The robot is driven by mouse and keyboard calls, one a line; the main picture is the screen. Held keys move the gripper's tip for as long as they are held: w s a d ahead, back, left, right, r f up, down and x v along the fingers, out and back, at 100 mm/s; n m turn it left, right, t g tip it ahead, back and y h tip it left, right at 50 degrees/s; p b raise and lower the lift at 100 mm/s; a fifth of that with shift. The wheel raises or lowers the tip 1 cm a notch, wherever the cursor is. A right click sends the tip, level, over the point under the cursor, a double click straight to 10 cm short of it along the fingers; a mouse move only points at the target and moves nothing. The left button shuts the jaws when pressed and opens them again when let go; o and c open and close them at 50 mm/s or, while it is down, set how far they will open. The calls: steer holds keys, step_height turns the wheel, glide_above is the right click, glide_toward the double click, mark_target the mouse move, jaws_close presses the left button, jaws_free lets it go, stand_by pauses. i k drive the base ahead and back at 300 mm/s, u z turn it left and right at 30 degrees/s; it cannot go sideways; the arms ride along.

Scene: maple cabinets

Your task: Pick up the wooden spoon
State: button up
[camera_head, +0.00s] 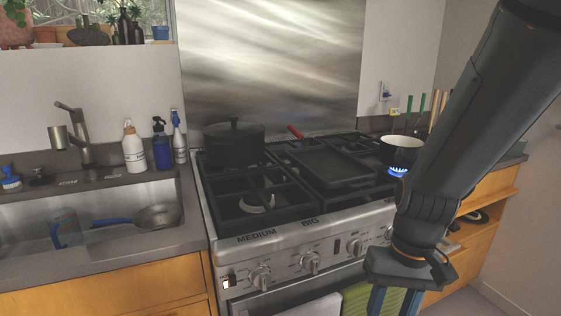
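My gripper (394,303) hangs at the bottom edge, in front of the stove. Its two blue fingers are apart, with the green towel showing between them. Their tips are cut off by the frame. Several upright handles stand on the back right counter, left of my arm. Two are green and others are wood-coloured. One tan wooden handle (434,106) may belong to the wooden spoon, but I cannot tell which one does. The lower ends of the handles are hidden by the white pan and my arm. My gripper is well below and apart from them.
The stove (330,224) holds a black pot (234,146), a griddle (330,168) and a white pan (402,150) over a lit blue burner (398,171). A sink (120,247) with a pan and bottles behind it is at left. An open shelf (487,237) is at right.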

mark_target(436, 93)
steer(key=z, duration=0.65)
steer(key=k, duration=0.25)
steer(key=z, duration=0.1)
